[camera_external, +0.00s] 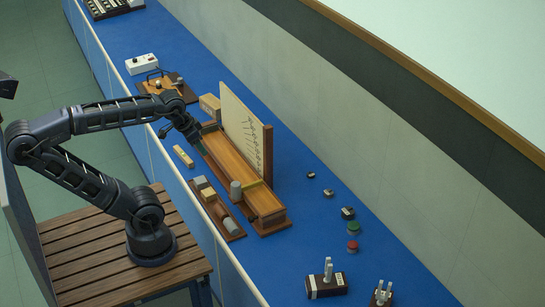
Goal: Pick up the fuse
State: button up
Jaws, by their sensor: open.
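I cannot tell for certain which thing is the fuse at this size. Small dark pieces lie on the blue bench (385,255) to the right: one (311,175), another (328,192), and a larger one with a pale top (347,212). My gripper (201,149) is open and points down at the left end of the long wooden track (232,165), well left of those pieces. Its fingertips are small and dark here, and I see nothing held between them.
An upright pale board (241,127) stands behind the track. A wooden tray of blocks (230,228) and a small pale block (183,156) lie in front. Green (354,227) and red (352,246) buttons and a pronged block (326,284) stand right.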

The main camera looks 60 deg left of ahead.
jog(key=w+a+r+n+g, duration=0.1)
jog(key=w+a+r+n, duration=0.2)
jog(key=w+a+r, duration=0.45)
jog(key=w+a+r+n+g, duration=0.1)
jog(key=w+a+r+n, duration=0.3)
jog(key=w+a, duration=0.55)
jog(key=w+a+f+n+g, duration=0.1)
jog(key=w+a+n, duration=0.2)
jog(key=a, duration=1.2)
jog(key=w+a+f+n, duration=0.1)
jog(key=w+a+n, duration=0.2)
jog(key=a, duration=1.2)
jog(key=s+a+f+n+g, duration=0.1)
jog(key=s+a+f+n, duration=0.2)
jog(key=a, duration=0.8)
jog(key=s+a+f+n+g, duration=0.1)
jog(key=s+a+f, duration=0.25)
jog(key=a, duration=0.65)
jog(key=f, duration=2.9)
jog(key=shift+w, duration=0.4)
jog(key=f, duration=1)
jog(key=shift+s+f, duration=0.2)
jog(key=shift+f, duration=0.1)
